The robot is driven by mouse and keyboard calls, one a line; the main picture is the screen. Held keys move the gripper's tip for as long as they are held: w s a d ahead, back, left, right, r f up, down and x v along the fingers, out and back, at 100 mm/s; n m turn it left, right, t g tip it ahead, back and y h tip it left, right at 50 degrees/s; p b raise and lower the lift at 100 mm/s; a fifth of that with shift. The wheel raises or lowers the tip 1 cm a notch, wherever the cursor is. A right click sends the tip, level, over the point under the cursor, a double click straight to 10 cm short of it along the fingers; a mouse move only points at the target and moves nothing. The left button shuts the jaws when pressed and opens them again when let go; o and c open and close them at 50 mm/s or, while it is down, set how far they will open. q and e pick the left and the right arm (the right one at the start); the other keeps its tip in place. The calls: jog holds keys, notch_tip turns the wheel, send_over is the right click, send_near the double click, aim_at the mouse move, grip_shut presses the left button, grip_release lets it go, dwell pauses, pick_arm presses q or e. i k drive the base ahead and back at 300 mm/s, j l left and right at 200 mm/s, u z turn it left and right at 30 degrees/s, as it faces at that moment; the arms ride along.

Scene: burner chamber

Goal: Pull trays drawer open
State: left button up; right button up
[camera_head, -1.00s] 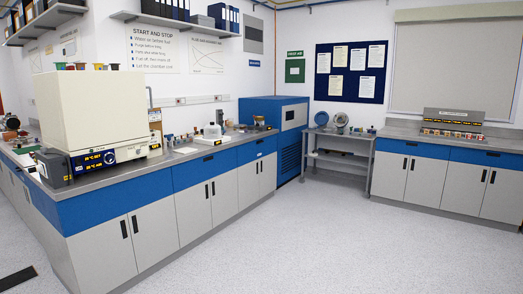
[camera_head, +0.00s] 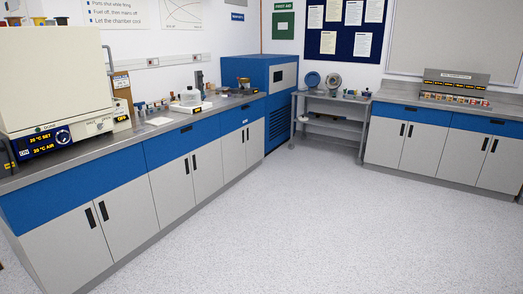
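Blue drawer fronts run along the top of the left bench: a near one (camera_head: 80,198), a middle one (camera_head: 205,137) with a small dark handle, and a far one (camera_head: 242,115). The right bench has two more blue fronts, one at left (camera_head: 410,113) and one at right (camera_head: 490,126). All look shut. No readable label shows which one is the trays drawer. Neither of my grippers is in view.
Grey cupboard doors (camera_head: 172,190) lie below the drawers. A furnace box (camera_head: 55,80) stands on the left bench. A blue cabinet (camera_head: 280,100) and grey side table (camera_head: 330,108) fill the corner. The speckled floor (camera_head: 300,220) is clear.

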aim_at(231, 120)
jog(key=i+u, duration=0.2)
jog(key=i, duration=2.45)
